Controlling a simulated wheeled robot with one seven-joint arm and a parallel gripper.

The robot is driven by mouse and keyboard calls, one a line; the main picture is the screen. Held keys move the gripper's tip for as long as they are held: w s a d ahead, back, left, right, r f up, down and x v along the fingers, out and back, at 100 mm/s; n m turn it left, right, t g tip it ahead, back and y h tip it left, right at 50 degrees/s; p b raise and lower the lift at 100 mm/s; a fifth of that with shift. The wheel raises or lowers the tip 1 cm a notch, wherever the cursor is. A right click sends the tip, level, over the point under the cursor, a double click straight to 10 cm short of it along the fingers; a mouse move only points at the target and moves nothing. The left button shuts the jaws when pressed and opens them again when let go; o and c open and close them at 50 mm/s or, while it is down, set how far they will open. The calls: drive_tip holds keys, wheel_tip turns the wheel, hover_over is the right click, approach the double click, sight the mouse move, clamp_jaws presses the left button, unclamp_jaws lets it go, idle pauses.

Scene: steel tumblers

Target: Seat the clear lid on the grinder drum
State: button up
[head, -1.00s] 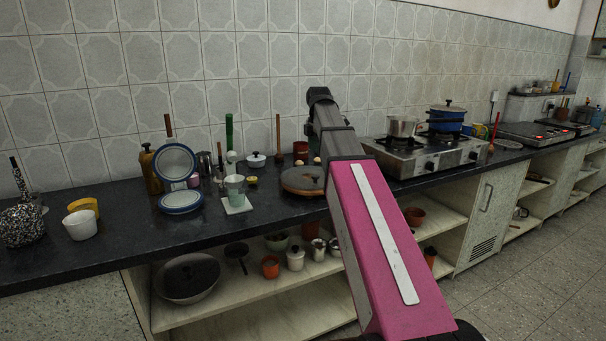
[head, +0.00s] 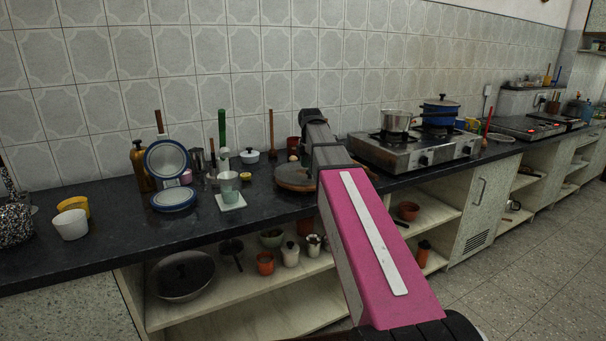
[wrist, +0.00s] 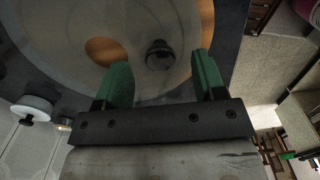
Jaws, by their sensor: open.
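In the wrist view, a see-through greyish lid with a dark round knob (wrist: 160,55) lies below my gripper (wrist: 163,80). My gripper is open, with its green fingers to the left and right of the knob and nothing seen gripped. Orange-brown patches show through or beside the lid. In the head view, a round brown-topped thing (head: 292,178) stands on the counter, partly behind my arm. I cannot tell for certain whether this is the grinder drum or whether the lid rests on it. My fingertips are hidden in the head view.
A white lidded pot (head: 249,156) stands behind the round thing. A glass on a white coaster (head: 231,201) and a blue-rimmed plate (head: 174,199) are to its left. The stove (head: 415,148) is to the right. The dark counter (head: 110,225) has free room at the front left.

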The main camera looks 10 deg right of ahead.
drive_tip(key=shift+f, duration=0.9)
drive_tip(key=c, duration=1.1)
drive_tip(key=shift+r, duration=0.15)
